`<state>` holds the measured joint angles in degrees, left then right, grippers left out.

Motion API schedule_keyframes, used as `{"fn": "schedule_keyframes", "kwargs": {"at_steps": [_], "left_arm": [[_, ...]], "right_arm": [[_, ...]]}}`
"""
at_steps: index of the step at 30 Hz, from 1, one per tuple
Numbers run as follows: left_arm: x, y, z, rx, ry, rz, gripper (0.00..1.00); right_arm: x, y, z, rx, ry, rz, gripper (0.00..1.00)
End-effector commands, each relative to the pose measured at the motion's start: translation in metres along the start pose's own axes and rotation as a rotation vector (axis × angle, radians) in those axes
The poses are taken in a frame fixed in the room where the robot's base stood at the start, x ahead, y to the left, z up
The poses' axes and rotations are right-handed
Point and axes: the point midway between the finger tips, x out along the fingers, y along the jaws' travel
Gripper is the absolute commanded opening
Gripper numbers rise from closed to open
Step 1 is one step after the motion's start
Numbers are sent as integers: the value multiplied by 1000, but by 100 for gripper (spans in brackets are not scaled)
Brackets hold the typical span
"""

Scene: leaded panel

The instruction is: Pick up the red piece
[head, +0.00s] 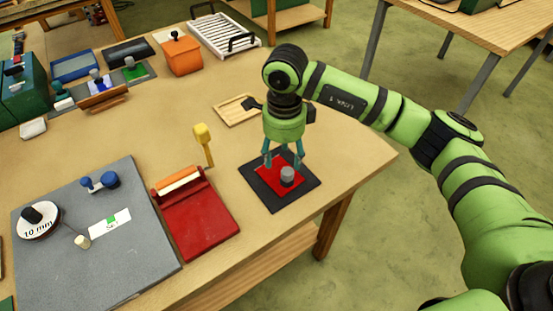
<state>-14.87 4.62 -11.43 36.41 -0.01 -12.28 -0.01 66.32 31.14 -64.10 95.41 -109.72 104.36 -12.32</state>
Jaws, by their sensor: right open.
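The red piece (266,181) is a flat red sheet lying on a square black mat (299,193) near the table's right front edge. A small grey cylindrical knob (287,176) stands on it. My right gripper (284,163) points down over the red piece, its fingers spread on either side, with nothing between them. The fingertips are close to the red piece; I cannot tell whether they touch it. My left gripper is not in view.
Left of the mat are a red tray-like tool (205,222), a yellow-headed mallet (203,137) and a grey board (140,250) with small items. A wooden tray (234,112) lies behind my right gripper. A white rack (222,38) and an orange box (181,56) stand at the back.

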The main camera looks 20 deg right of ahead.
Motion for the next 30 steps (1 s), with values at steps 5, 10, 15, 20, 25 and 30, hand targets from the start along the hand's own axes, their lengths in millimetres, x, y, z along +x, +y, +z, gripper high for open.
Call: {"fn": "schedule_keyframes", "kwargs": {"at_steps": [5,10,15,20,25,30], "left_arm": [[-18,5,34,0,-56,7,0],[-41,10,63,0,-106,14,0],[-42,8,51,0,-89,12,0],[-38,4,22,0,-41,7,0],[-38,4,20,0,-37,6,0],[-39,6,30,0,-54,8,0]], "right_arm": [[16,1,-2,-1,1,7,58],[41,0,-8,0,1,9,58],[61,-1,-6,-1,-2,5,58],[64,-1,-6,-3,-4,3,58],[64,-1,-6,-3,-4,4,26],[64,-1,-6,-3,-5,4,0]]}}
